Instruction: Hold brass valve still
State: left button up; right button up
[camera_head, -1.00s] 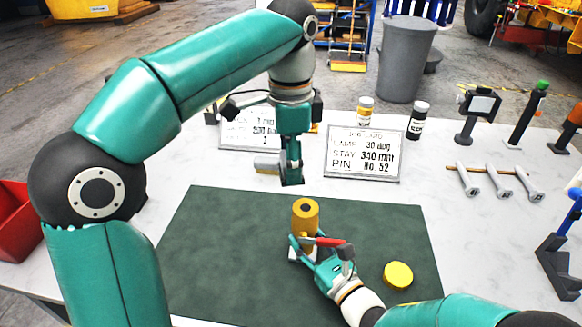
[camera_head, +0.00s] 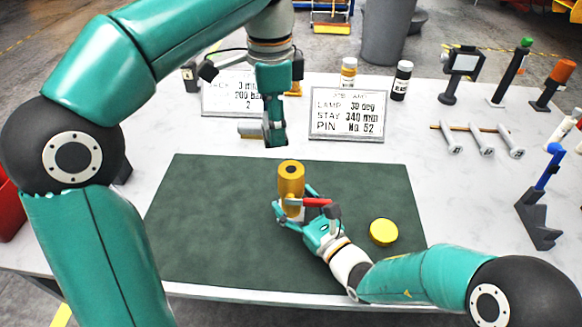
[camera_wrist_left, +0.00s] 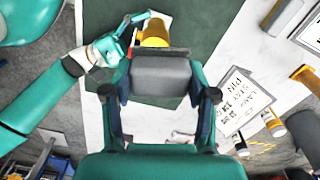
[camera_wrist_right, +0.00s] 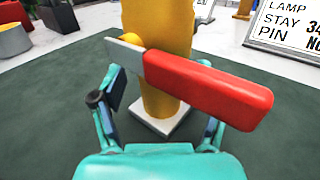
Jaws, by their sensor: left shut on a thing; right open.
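The brass valve (camera_head: 291,178) stands upright on the green mat (camera_head: 210,215), with a red lever handle (camera_wrist_right: 215,88) across its front. In the right wrist view its yellow body (camera_wrist_right: 158,35) rises from a pale square base. My right gripper (camera_head: 292,214) is low at the valve, its open fingers on either side of the body; contact cannot be told. In the left wrist view this casting (camera_wrist_left: 160,78) lies between the fingers, partly covering the valve.
A yellow disc (camera_head: 383,232) lies on the mat to the right of the valve. Two lettered signs, one at the back right (camera_head: 348,112), stand behind the mat with two small bottles. Several pins on a rack (camera_head: 484,143) and stands occupy the right side.

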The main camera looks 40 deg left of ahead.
jog(key=v, duration=1)
jog(key=shift+d, duration=0.4)
jog(key=shift+s+d, duration=0.3)
jog(key=shift+d, duration=0.2)
jog(key=shift+s, duration=0.15)
